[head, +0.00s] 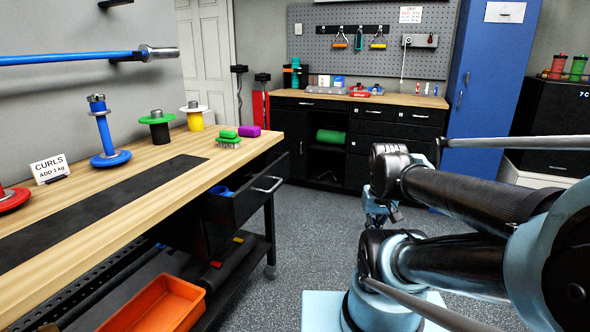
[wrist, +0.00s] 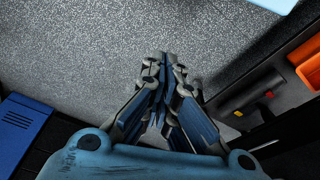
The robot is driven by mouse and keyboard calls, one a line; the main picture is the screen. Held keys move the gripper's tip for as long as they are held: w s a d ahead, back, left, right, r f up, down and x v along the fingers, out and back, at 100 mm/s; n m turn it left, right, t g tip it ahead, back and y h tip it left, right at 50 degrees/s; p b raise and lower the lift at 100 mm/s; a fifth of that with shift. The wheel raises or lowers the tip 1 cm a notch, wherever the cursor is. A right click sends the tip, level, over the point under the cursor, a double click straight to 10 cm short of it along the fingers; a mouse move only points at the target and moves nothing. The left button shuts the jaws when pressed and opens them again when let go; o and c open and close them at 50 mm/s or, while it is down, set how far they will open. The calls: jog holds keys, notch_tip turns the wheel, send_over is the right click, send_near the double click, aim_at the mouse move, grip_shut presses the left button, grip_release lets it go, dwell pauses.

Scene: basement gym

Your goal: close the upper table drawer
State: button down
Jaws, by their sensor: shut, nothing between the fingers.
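The upper table drawer (head: 243,201) is a black drawer under the right end of the wooden workbench (head: 150,172). It stands pulled out toward the aisle, with a silver bar handle (head: 268,185) on its front. Something blue (head: 220,190) lies inside it. My gripper (head: 380,213) is to the right of the drawer, apart from it, and partly hidden by my arm. In the wrist view my gripper (wrist: 166,60) points at the floor with its fingers together and nothing between them.
An orange bin (head: 160,303) sits on the bench's lower shelf and also shows in the wrist view (wrist: 307,60). Speckled floor (head: 310,230) between drawer and arm is clear. Black cabinets (head: 365,140) stand behind.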

jog(key=w+a+r+m+y, duration=0.2)
jog(key=w+a+r+m, duration=0.25)
jog(key=w, duration=0.35)
jog(key=w+a+r+m+y, duration=0.2)
jog(key=w+a+r+m, duration=0.15)
jog(key=w+m, duration=0.35)
jog(key=w+a+r+m+y, duration=0.1)
jog(key=w+a+m+y, duration=0.3)
jog(key=w, duration=0.7)
jog(key=w+a+r+m, duration=0.1)
jog(key=w+m, duration=0.6)
jog(key=w, duration=0.3)
send_near(288, 173)
notch_tip(288, 173, down, 3)
jog(key=s+d, duration=0.1)
jog(key=shift+w+a+f+t, duration=0.1)
jog(key=shift+w+a+t, duration=0.1)
jog(key=shift+a, duration=0.4)
jog(key=shift+w+a+f+t, duration=0.1)
jog(key=shift+w+a, duration=0.1)
jog(key=shift+a, duration=0.45)
jog(key=shift+w+a+f+t, duration=0.1)
jog(key=shift+w+a, duration=0.15)
jog(key=shift+a, duration=0.35)
